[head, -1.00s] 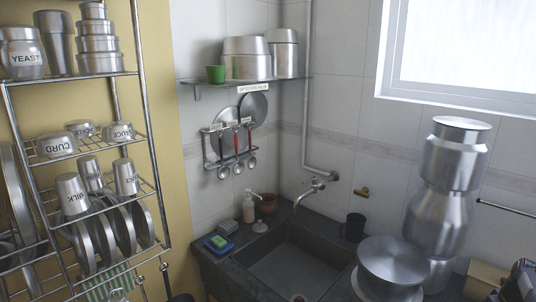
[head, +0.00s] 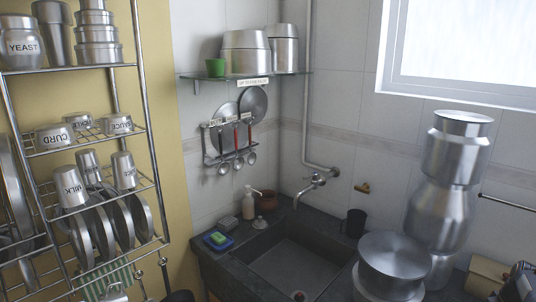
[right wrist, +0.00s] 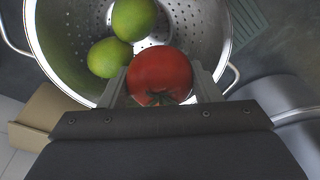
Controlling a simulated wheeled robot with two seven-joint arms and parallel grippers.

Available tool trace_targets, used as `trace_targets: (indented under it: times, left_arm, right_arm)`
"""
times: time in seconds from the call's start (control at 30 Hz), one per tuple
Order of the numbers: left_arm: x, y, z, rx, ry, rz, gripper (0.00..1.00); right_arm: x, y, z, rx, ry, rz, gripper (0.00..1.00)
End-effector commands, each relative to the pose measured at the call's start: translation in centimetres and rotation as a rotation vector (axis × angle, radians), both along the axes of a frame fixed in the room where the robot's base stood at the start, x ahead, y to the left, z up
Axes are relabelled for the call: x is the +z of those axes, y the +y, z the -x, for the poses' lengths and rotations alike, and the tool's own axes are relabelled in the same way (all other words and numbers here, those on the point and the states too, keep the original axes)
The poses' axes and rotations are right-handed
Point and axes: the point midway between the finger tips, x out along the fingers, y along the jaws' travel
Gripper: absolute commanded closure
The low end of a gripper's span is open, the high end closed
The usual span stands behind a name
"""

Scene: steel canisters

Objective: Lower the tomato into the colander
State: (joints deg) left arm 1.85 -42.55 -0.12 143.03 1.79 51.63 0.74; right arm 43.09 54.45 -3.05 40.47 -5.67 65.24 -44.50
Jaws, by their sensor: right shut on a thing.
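In the right wrist view, my right gripper (right wrist: 160,88) is shut on a red tomato (right wrist: 160,74), with a finger on each side of it. The tomato's green stem end faces the wrist. The perforated steel colander (right wrist: 188,22) lies beyond it, and the tomato overlaps its near part in the picture. Whether the tomato touches the colander I cannot tell. Two green limes, an upper one (right wrist: 134,18) and a lower one (right wrist: 109,58), are in the colander. The head view shows neither the colander, the tomato nor either gripper.
A brown box (right wrist: 50,118) lies left of the colander and a steel vessel (right wrist: 298,130) right of it. In the head view, a dark sink (head: 290,262) stands in the corner. Stacked steel pots (head: 440,210) stand at right, a loaded rack (head: 148,160) at left.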

Motion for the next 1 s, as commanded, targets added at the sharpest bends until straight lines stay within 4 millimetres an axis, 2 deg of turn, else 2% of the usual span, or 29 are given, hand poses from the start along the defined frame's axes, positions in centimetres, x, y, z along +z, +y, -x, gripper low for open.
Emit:
trace_targets:
  times: [0.47, 0.5, 0.6, 0.67, 1.0]
  left_arm:
    - [-0.10, 0.00, 0.00, 0.000, 0.000, 0.000, 0.64]
    - [-0.10, 0.00, 0.00, 0.000, 0.000, 0.000, 0.64]
    - [-0.10, 0.00, 0.00, 0.000, 0.000, 0.000, 0.64]
    - [-0.11, 0.00, 0.00, 0.000, 0.000, 0.000, 0.64]
    - [-0.33, 0.01, 0.00, 0.000, 0.000, 0.000, 0.64]
  right_arm:
    - [-0.12, -0.01, -0.02, 0.000, -0.001, 0.000, 0.81]
    - [-0.12, -0.01, -0.02, 0.000, -0.001, 0.000, 0.38]
    - [-0.13, 0.00, -0.02, 0.000, 0.000, 0.000, 0.24]
    - [-0.15, 0.01, -0.02, 0.000, -0.001, 0.000, 0.17]
    - [0.08, 0.23, -0.03, 0.003, 0.000, -0.006, 0.17]
